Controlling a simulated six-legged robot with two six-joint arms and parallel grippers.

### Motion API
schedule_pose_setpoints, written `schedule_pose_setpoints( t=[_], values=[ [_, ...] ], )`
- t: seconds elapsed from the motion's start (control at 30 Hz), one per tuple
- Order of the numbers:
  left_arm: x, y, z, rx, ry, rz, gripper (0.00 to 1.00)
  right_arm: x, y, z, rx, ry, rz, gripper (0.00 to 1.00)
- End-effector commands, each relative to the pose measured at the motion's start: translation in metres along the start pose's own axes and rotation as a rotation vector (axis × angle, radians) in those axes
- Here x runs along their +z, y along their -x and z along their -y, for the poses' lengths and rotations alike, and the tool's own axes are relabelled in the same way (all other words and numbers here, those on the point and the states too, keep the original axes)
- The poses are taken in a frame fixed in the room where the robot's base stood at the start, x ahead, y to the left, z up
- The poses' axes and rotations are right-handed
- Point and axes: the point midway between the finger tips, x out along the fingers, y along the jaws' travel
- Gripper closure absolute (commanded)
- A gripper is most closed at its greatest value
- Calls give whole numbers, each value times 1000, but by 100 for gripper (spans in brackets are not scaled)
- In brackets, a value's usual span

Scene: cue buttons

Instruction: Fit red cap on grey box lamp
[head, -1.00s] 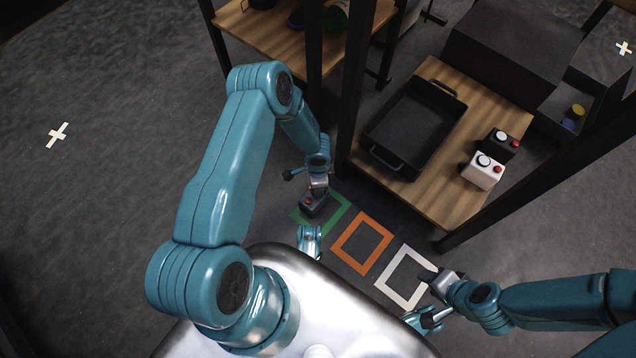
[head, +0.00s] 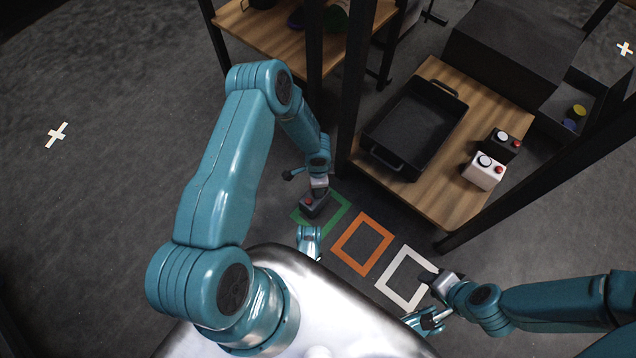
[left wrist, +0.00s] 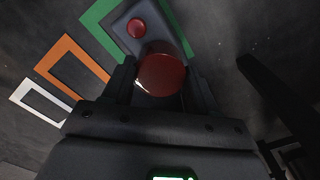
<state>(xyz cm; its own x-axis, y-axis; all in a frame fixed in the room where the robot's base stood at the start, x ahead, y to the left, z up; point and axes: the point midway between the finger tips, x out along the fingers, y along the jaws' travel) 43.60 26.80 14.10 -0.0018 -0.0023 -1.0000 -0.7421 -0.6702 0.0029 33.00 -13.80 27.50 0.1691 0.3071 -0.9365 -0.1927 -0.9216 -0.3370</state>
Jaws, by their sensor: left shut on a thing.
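The grey box (head: 316,207) sits on the floor at the green square outline and has a small red button. In the left wrist view the box (left wrist: 122,20) shows beyond my fingers, with its red button clear of them. My left gripper (head: 319,190) is just over the box. It is shut on the round red cap (left wrist: 162,72), which overlaps the box top in the wrist view. The lamp is hidden behind the cap, and I cannot tell whether the cap touches it. My right gripper (head: 429,278) is near the white square; its jaw opening is unclear.
Green (head: 341,219), orange (head: 340,258) and white (head: 383,283) square outlines lie on the floor. A wooden table (head: 445,200) holds a black tray (head: 412,122), a white button box (head: 482,177) and a black button box (head: 500,145). Dark posts stand close beside my left arm.

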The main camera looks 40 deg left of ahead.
Motion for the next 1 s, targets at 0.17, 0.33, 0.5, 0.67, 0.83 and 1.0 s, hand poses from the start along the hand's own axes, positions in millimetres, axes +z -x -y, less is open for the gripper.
schedule_pose_setpoints(
  t=[0.17,0.33,0.5,0.67,0.83,1.0],
  values=[
    [0,-1,0,0,0,0,71,0,-1,0,0,0,0,57],
    [0,-4,0,0,0,0,71,0,-3,-1,0,0,0,57],
    [0,-8,0,0,0,0,71,1,-6,-2,0,0,0,57],
    [0,-11,0,0,0,0,71,1,-8,-3,0,0,0,57],
    [0,-12,0,0,0,0,32,1,-9,-3,0,0,0,57],
    [0,-12,0,0,0,0,32,1,-9,-3,0,0,0,57]
  ],
)
